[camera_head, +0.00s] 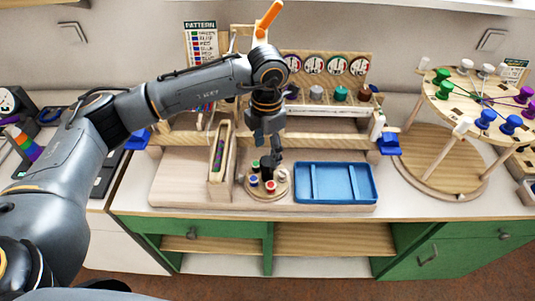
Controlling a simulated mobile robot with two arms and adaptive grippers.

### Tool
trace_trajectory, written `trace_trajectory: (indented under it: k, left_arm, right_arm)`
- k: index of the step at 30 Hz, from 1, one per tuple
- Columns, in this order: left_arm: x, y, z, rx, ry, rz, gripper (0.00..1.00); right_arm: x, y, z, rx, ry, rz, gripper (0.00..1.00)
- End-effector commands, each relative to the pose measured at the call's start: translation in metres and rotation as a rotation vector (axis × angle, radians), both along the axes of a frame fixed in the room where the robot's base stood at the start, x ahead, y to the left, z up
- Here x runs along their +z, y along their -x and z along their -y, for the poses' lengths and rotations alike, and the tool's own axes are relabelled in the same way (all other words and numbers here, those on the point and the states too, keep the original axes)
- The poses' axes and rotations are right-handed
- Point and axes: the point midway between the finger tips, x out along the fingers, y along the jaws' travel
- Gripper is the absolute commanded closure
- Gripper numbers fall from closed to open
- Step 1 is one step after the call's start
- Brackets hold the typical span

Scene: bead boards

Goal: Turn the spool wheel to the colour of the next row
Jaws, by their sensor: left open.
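The spool wheel (257,192) is a small round wooden disc on the wooden base, with several small coloured spools on it; green, blue and red ones show. My left gripper (269,158) points down from above at the wheel's middle, with its jaws open. A dark shape lies between the fingertips and the disc; I cannot tell whether the fingers touch it. The fingers hide part of the wheel's back. The pattern card (202,43) stands at the back left with a column of coloured rows, too small to read. My right gripper is out of view.
A blue tray (336,194) lies right of the wheel, and a narrow wooden box (218,175) stands left of it. Behind is a rack with round dials (313,65) and several spools. A round pegged board (475,97) stands at the right. An orange lever (269,16) rises behind my arm.

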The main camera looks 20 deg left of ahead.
Motion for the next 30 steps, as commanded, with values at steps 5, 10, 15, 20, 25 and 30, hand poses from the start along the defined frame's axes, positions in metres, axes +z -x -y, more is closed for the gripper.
trace_trajectory:
  k: [5,10,15,20,25,30]
  left_arm:
    - [-0.026,0.001,0.0,-0.001,0.0,-0.003,0.4]
    - [-0.039,0.0,0.0,-0.001,0.0,0.0,0.4]
    - [-0.041,0.0,0.001,-0.002,0.001,0.001,0.4]
    - [-0.041,0.0,0.001,-0.002,0.001,0.001,0.46]
    - [-0.041,0.0,0.001,-0.002,0.001,0.0,0.81]
    - [-0.041,0.0,0.001,-0.003,0.001,0.001,0.94]
  right_arm:
    - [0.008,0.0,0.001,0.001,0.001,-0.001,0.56]
    - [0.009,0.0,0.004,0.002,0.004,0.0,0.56]
    - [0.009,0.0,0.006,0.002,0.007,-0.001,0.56]
    - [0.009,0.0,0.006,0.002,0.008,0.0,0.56]
    - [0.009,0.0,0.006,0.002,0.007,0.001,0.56]
    - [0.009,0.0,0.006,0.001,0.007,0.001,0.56]
